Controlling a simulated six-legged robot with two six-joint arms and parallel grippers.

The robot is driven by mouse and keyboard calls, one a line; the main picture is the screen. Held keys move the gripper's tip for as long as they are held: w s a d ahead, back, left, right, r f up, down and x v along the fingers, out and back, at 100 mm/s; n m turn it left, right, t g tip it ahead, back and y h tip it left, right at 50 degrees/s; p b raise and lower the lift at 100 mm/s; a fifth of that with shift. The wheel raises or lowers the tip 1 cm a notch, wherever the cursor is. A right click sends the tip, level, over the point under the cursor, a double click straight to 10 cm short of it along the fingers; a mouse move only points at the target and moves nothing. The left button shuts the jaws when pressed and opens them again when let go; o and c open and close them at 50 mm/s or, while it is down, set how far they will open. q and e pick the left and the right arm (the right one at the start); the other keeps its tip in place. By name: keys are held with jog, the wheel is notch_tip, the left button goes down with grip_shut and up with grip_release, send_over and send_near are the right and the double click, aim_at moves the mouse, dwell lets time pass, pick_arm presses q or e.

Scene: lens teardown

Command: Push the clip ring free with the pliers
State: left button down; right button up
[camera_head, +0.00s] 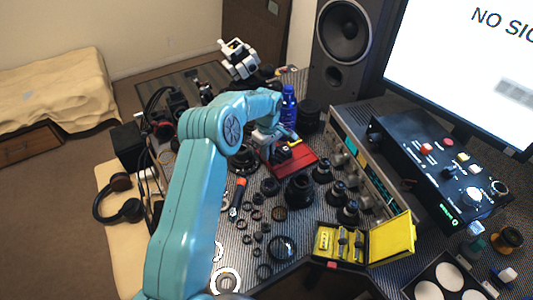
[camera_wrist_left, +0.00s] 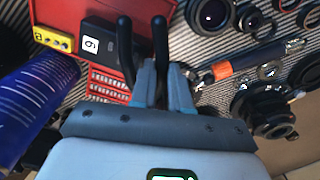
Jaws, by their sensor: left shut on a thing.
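My left gripper (camera_head: 279,140) is over the red case in the head view. In the left wrist view its two grey-blue fingers (camera_wrist_left: 163,88) are shut on the pliers (camera_wrist_left: 160,45), of which I see two black prongs, spread apart and pointing away from the wrist. The pliers' other parts are hidden by the gripper. The large black lens (camera_head: 299,188) stands upright on the striped mat, to the right of and nearer than the gripper. I cannot pick out the clip ring among several small dark rings (camera_head: 279,213) on the mat. My right gripper is not in view.
The red case (camera_head: 303,163) lies under the gripper. A blue bottle (camera_head: 289,107) stands behind. An open yellow box (camera_head: 391,240) and several lens parts crowd the mat at the front and right.

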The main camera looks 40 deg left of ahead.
pick_arm(q)
jog(key=shift+w+a+n, duration=0.4)
jog(key=shift+w+n, duration=0.15)
jog(key=shift+n, duration=0.15)
jog(key=shift+w+a+n, duration=0.35)
jog(key=shift+a+n, duration=0.1)
jog(key=shift+n, duration=0.3)
jog(key=shift+w+a+n, duration=0.35)
jog(key=shift+a+n, duration=0.1)
jog(key=shift+n, duration=0.3)
jog(key=shift+w+d, duration=0.4)
jog(key=shift+d, duration=0.3)
jog(key=shift+r+p, duration=1.65)
jog(key=shift+r, duration=1.4)
